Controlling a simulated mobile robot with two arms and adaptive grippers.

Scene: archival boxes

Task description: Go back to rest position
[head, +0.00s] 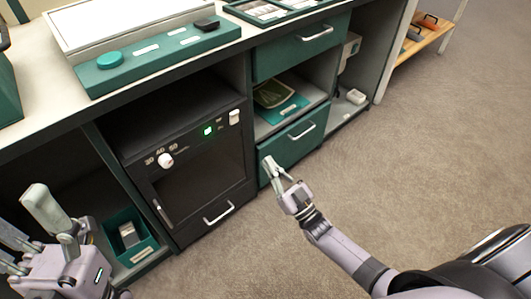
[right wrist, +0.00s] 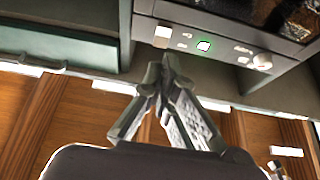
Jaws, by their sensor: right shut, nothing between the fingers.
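My right gripper (head: 272,167) is shut and empty. In the head view its fingertips are in front of the lower green drawer (head: 293,143), which looks closed; I cannot tell whether they touch it. In the right wrist view the shut fingers (right wrist: 165,75) point towards the dark cabinet with a green light. My left gripper (head: 48,225) is at the lower left of the head view, in front of the lower shelf; its fingers are partly cut off by the picture's edge.
A dark cabinet (head: 190,165) with knobs and a handle stands under the worktop. A green bin (head: 130,238) is on the low shelf at left. An upper green drawer (head: 305,45) is above an open shelf (head: 265,127). The carpet (head: 430,150) at right is clear.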

